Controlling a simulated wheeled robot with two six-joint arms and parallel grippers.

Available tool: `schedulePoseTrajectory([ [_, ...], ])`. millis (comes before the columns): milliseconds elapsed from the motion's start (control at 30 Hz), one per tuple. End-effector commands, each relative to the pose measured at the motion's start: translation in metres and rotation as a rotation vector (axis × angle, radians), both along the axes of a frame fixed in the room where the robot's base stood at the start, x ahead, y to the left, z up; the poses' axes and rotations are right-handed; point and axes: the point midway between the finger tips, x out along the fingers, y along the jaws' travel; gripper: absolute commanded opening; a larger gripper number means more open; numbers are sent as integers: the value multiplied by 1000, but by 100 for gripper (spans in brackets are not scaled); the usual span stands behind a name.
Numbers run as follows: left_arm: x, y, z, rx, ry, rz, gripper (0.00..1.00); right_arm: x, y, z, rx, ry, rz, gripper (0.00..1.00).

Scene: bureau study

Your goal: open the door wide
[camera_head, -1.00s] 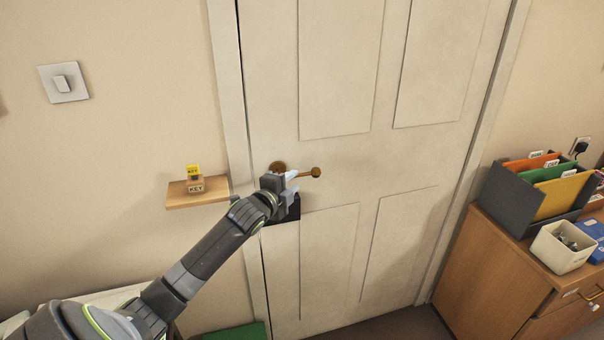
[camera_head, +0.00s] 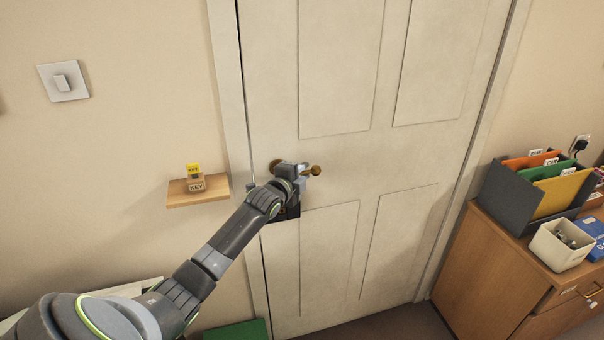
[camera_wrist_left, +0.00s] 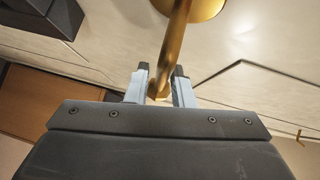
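The cream panelled door (camera_head: 410,160) stands shut in its frame. Its brass lever handle (camera_head: 316,171) is on the left side of the door and points right, roughly level. My left gripper (camera_head: 301,172) is at the lever and hides its middle. In the left wrist view the brass lever (camera_wrist_left: 176,50) runs down from its round rose and passes between the two fingertips of my left gripper (camera_wrist_left: 163,75). The fingers are apart, one on each side of the lever; firm contact does not show. My right gripper is not in view.
A small wooden shelf (camera_head: 198,199) with a block marked KEY sits left of the door frame. A wooden cabinet (camera_head: 490,270) with a file holder (camera_head: 512,205) and a white bin (camera_head: 560,246) stands right of the door. A light switch (camera_head: 63,82) is at upper left.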

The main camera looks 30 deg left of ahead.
Motion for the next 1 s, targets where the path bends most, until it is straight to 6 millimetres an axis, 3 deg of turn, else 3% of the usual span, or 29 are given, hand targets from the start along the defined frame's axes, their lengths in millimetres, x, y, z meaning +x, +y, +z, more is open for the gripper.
schedulePoseTrajectory([
  [167, 0, 0, 0, 0, 0, 0, 0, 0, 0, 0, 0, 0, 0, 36],
  [667, 0, 0, -1, 24, 30, 1, 0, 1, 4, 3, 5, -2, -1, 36],
  [1000, -1, 1, -11, 159, 197, 1, 0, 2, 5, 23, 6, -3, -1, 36],
])
